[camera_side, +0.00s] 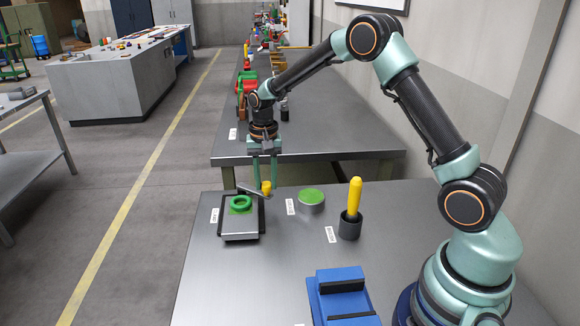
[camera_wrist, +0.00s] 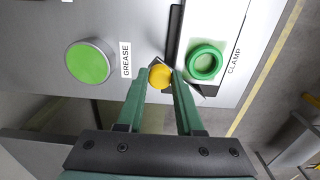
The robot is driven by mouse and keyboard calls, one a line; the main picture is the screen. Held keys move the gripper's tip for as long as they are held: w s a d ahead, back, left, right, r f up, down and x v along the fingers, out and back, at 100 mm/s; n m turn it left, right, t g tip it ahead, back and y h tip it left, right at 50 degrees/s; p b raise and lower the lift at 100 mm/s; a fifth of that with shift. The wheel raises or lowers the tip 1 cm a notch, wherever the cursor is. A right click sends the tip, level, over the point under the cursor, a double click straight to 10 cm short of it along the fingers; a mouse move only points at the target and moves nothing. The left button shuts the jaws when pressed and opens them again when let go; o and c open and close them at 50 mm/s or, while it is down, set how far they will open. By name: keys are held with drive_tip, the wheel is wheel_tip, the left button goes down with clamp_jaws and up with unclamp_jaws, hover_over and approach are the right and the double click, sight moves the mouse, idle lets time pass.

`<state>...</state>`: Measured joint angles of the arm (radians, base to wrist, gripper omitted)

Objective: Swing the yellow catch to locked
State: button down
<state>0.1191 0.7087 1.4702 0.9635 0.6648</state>
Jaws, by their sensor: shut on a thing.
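The yellow catch (camera_side: 266,187) is a small yellow knob at the end of a grey lever, at the back right corner of the clamp (camera_side: 240,222). The clamp is a grey block on a dark base with a green ring (camera_side: 239,203) on top. My gripper (camera_side: 265,182) reaches down with its two fingers on the knob and is shut on it. In the wrist view the yellow knob (camera_wrist: 160,76) sits between the fingertips (camera_wrist: 161,82), left of the green ring (camera_wrist: 204,62). The fingers hide part of the lever.
A green-topped grease tin (camera_side: 311,200) stands right of the clamp; it also shows in the wrist view (camera_wrist: 88,63). Beyond it, a yellow-handled tool (camera_side: 354,195) stands in a dark cup (camera_side: 350,228). A blue block (camera_side: 343,294) lies nearer the camera. The bench in front of the clamp is clear.

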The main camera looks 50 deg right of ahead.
drive_tip(key=a+m, duration=0.2)
drive_tip(key=shift+a+r+m, duration=0.1)
drive_tip(key=shift+m, duration=0.3)
drive_tip(key=a+m, duration=0.2)
drive_tip(key=shift+w+m, duration=0.3)
drive_tip(key=shift+m, duration=0.1)
drive_tip(key=a+m, duration=0.1)
drive_tip(key=w+a+m, duration=0.1)
drive_tip(key=m, duration=0.1)
drive_tip(key=shift+w+a+m, duration=0.55)
drive_tip(key=shift+a+m, duration=0.05)
drive_tip(key=shift+m, duration=0.6)
drive_tip(key=c, duration=0.5)
unclamp_jaws()
drive_tip(key=shift+c, duration=0.2)
wheel_tip(320, 180, up, 12)
